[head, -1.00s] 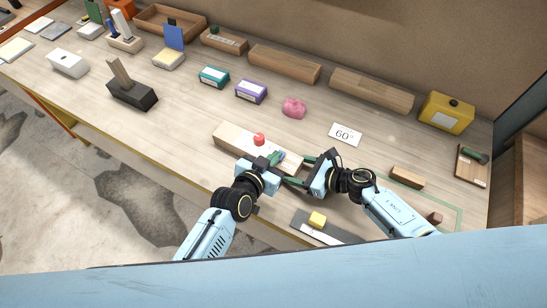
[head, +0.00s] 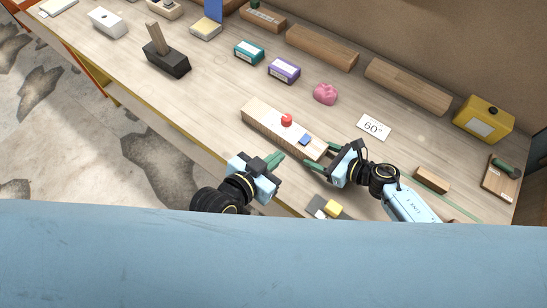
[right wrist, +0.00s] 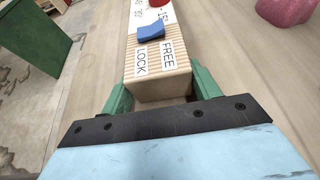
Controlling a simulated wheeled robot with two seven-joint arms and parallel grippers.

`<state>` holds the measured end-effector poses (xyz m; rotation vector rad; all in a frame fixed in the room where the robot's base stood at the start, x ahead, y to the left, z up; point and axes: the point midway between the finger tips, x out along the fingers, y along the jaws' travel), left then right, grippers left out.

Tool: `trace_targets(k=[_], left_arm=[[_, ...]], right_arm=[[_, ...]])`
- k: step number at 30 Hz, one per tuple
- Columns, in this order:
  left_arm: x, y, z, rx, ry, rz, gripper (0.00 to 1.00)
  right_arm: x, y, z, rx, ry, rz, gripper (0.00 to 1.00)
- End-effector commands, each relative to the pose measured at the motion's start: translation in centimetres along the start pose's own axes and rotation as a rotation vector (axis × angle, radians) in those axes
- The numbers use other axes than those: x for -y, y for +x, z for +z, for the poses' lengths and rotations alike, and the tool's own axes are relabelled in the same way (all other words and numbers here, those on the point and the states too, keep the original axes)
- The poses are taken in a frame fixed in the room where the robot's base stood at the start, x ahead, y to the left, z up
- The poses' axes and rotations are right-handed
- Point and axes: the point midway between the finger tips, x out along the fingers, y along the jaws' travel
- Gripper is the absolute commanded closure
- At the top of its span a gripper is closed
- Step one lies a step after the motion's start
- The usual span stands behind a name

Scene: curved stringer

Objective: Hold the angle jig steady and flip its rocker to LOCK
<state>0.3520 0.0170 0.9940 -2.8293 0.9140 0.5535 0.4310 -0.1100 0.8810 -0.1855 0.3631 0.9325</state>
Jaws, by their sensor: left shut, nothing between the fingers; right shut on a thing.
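The angle jig (head: 262,122) is a long pale wooden block lying on the bench, with a red knob (head: 286,120) and a blue rocker (head: 305,140) on top. In the right wrist view the blue rocker (right wrist: 150,32) sits beside the printed words FREE and LOCK; I cannot tell which way it is tipped. My right gripper (head: 321,158) is shut on the jig's near right end, one green finger on each side. My left gripper (head: 279,158) is shut and empty, in front of the jig and apart from it.
A white card reading 60° (head: 374,127) and a pink lump (head: 325,93) lie behind the jig. A yellow block (head: 333,208) is near the front edge. A wooden block (head: 432,179) lies right of my right gripper.

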Motion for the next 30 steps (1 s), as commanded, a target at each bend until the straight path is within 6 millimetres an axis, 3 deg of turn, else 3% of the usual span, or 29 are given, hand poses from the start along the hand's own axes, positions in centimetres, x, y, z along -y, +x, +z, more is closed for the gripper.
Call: trace_targets(k=[13,14,15,19,25,28,30], left_arm=[[0.04,-0.33,0.07,-0.001,0.0,-0.001,1.0],[0.04,-0.33,0.07,-0.001,0.001,-0.001,1.0],[0.03,-0.32,0.07,-0.001,0.001,-0.001,1.0],[0.03,-0.32,0.07,-0.001,0.001,-0.001,1.0],[0.03,-0.31,0.07,-0.001,0.001,-0.001,1.0],[0.03,-0.31,0.07,-0.001,0.001,-0.001,1.0],[0.03,-0.31,0.07,-0.001,0.001,-0.001,1.0]], right_arm=[[-0.05,0.02,0.04,0.001,-0.001,0.002,0.79],[-0.05,0.02,0.04,0.001,-0.001,0.002,0.36],[-0.05,0.02,0.04,0.001,-0.001,0.002,0.31],[-0.04,0.02,0.03,0.001,0.0,0.001,0.14],[-0.04,0.01,0.02,0.0,0.0,0.001,0.13],[-0.03,0.01,0.01,0.0,0.0,0.001,0.0],[-0.03,0.01,0.01,0.0,0.0,0.001,0.0]])
